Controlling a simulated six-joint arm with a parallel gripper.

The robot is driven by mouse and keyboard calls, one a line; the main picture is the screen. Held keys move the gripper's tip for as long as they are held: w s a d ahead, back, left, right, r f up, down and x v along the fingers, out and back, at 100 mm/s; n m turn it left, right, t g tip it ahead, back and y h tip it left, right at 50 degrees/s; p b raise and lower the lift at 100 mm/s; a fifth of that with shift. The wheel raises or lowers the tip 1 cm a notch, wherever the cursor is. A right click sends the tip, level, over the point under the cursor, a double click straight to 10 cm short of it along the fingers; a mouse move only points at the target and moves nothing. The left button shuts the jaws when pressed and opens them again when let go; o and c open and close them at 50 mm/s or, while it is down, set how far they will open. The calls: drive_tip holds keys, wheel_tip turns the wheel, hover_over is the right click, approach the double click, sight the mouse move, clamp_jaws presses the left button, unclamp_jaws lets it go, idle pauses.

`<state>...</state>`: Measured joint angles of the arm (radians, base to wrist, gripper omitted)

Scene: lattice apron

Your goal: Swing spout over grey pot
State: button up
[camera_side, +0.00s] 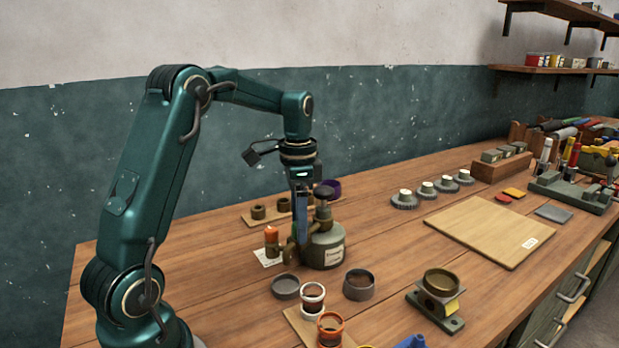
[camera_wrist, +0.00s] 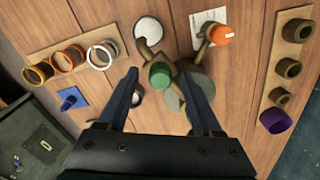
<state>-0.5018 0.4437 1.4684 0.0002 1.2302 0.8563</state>
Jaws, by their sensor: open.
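My gripper (camera_wrist: 172,88) is open, its fingers pointing down on either side of a green knob (camera_wrist: 160,75); I cannot tell whether they touch it. A curved brass spout (camera_wrist: 142,48) runs from near the knob toward a round grey pot (camera_wrist: 148,30). In the side view this pot (camera_side: 286,288) stands in front of the grey-green tank (camera_side: 326,248), which carries a label. A second grey pot (camera_side: 359,286), with a dark inside, stands to its right. The brass fitting (camera_side: 290,254) shows beside the tank, partly behind my finger.
An orange-topped knob (camera_side: 272,235) stands by the tank over white paper. White-rimmed (camera_side: 313,297) and orange-rimmed (camera_side: 331,328) pots stand in front. Brown rings (camera_wrist: 288,68) and a purple ring (camera_wrist: 276,120) sit on a back strip.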

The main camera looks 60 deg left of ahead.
clamp_jaws()
idle(1.4)
